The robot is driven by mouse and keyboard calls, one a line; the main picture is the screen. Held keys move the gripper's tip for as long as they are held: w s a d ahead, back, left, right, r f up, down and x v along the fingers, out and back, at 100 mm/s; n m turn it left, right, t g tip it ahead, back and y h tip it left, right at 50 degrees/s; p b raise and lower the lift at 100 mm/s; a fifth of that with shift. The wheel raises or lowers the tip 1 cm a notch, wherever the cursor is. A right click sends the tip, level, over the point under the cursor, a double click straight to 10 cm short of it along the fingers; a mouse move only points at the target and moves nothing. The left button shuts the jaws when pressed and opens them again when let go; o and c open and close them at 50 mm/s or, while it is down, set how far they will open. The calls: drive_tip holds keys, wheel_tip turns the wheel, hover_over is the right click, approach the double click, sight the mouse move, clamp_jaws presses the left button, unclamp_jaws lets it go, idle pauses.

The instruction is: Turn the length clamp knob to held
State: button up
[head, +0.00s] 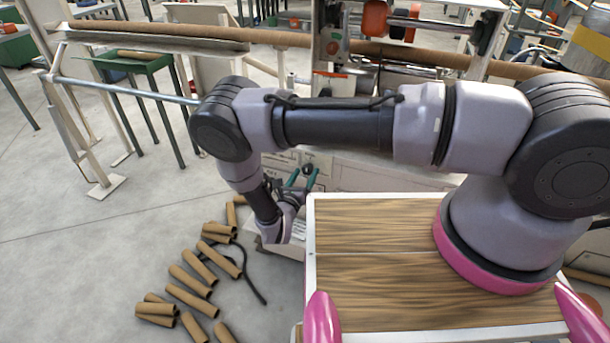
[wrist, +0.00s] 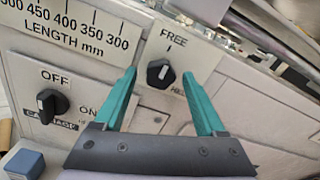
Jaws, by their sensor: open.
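The length clamp knob (wrist: 160,73) is a black knob with a pale pointer line on a white plate in the wrist view. The plate reads FREE above the knob, and a partly hidden label starting with H shows at lower right. The pointer appears turned up toward FREE. My gripper (wrist: 163,78) is open, with one green finger on each side of the knob. I cannot tell whether either finger touches it. In the head view, my gripper (head: 302,177) is low at the machine front, and the dark knob (head: 307,169) shows between its fingers.
A second black knob (wrist: 47,103) marked OFF and ON, labelled CARRIAGE, sits left of my gripper. A LENGTH mm scale (wrist: 66,29) is above it. A blue block (wrist: 25,164) is at lower left. Several cardboard tubes (head: 190,280) lie on the floor.

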clamp_jaws()
drive_tip(key=shift+m, duration=0.3)
drive_tip(key=m, duration=1.1)
drive_tip(key=shift+m, duration=0.4)
drive_tip(key=m, duration=1.1)
drive_tip(key=shift+m, duration=0.4)
